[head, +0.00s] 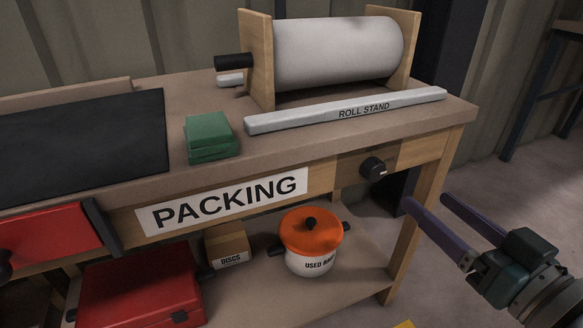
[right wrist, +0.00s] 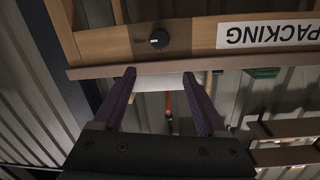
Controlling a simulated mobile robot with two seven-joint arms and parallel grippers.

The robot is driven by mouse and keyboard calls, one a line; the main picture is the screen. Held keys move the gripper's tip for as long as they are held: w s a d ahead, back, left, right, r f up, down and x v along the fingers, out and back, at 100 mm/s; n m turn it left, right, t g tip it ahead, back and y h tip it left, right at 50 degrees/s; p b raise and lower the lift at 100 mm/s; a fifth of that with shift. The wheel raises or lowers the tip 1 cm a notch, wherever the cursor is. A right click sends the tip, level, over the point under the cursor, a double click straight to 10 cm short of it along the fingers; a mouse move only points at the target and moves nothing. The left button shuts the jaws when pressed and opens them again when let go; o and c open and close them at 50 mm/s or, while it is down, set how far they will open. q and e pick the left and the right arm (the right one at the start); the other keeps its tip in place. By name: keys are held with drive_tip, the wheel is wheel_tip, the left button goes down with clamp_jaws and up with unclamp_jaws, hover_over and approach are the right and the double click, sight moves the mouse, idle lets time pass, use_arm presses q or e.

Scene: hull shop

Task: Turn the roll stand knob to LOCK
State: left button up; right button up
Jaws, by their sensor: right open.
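The roll stand knob (head: 372,169) is a round black knob on the wooden front rail of the packing bench. It carries a small pale mark towards its right side; any lettering around it is too small to read. It also shows in the right wrist view (right wrist: 159,40), beyond the fingertips. My right gripper (head: 430,201) is open and empty, to the right of and lower than the knob in the head view, apart from it. Its two purple fingers also show in the right wrist view (right wrist: 160,75). My left gripper is not in view.
The roll stand (head: 258,62) holds a big white roll (head: 335,50) on the bench top. Green blocks (head: 211,138) lie beside a pale bar (head: 290,118). Below are an orange-lidded pot (head: 312,238) and a red case (head: 140,290). A bench leg (head: 408,240) stands near my right gripper.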

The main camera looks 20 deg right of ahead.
sight(378, 174)
drive_tip(key=shift+t, duration=0.3)
drive_tip(key=w+f+b, duration=0.1)
drive_tip(key=w, duration=0.2)
drive_tip(key=w+f+b, duration=0.1)
drive_tip(key=w+b, duration=0.1)
drive_tip(key=w, duration=0.1)
drive_tip(key=w+f+b, duration=0.1)
drive_tip(key=w+b, duration=0.1)
drive_tip(key=w, duration=0.1)
drive_tip(key=shift+a, duration=0.2)
drive_tip(key=shift+w, duration=0.75)
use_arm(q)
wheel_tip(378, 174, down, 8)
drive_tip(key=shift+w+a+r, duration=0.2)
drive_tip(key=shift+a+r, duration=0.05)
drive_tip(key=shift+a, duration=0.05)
use_arm(e)
drive_tip(key=shift+r, duration=0.1)
drive_tip(key=shift+c, duration=1.2)
clamp_jaws()
